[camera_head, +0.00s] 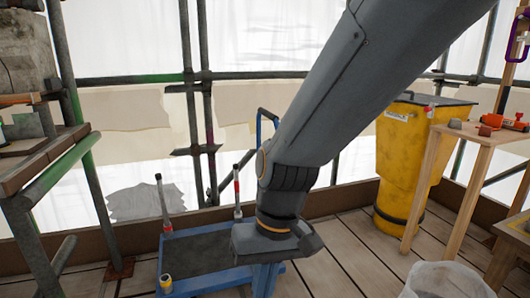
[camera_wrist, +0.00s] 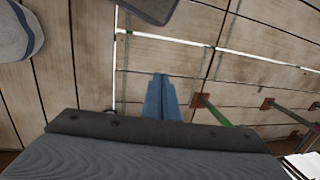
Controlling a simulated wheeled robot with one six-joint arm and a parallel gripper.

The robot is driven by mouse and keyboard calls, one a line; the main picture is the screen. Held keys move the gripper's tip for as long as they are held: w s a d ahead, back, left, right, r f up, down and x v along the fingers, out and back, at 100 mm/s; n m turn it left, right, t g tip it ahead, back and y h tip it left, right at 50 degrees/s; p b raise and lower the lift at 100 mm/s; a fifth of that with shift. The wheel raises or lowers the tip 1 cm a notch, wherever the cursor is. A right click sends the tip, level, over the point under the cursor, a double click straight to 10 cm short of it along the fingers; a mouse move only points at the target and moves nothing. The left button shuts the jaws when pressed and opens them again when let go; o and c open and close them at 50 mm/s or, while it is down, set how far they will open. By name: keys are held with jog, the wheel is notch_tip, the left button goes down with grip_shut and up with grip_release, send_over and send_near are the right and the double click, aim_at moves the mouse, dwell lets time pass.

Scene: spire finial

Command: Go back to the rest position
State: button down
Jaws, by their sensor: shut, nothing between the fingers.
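My arm reaches down from the upper right in the head view, with my gripper (camera_head: 265,281) at its lower end. The gripper's blue fingers point downward in front of the blue-edged tray or cart (camera_head: 205,250). In the wrist view my gripper (camera_wrist: 160,78) shows its blue fingers together, with nothing between them. Wooden deck boards (camera_wrist: 180,42) lie beyond the fingertips. The lowest part of the fingers is cut off by the bottom edge of the head view.
A yellow bin (camera_head: 400,150) stands at the right behind a wooden table (camera_head: 455,140) with small items. A whitish bucket (camera_head: 448,280) is at the lower right. Scaffold poles (camera_head: 190,80) and a stone block (camera_head: 22,52) on a shelf stand left. Bare deck (camera_head: 345,270) lies right of the gripper.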

jog(key=s+d+n+t+h, duration=0.1)
jog(key=s+d+n, duration=0.1)
jog(key=s, duration=0.3)
jog(key=d+r+m+p, duration=0.6)
jog(key=d+r+p, duration=1.2)
jog(key=r+p, duration=0.4)
jog(key=p, duration=0.4)
jog(key=shift+h, duration=0.4)
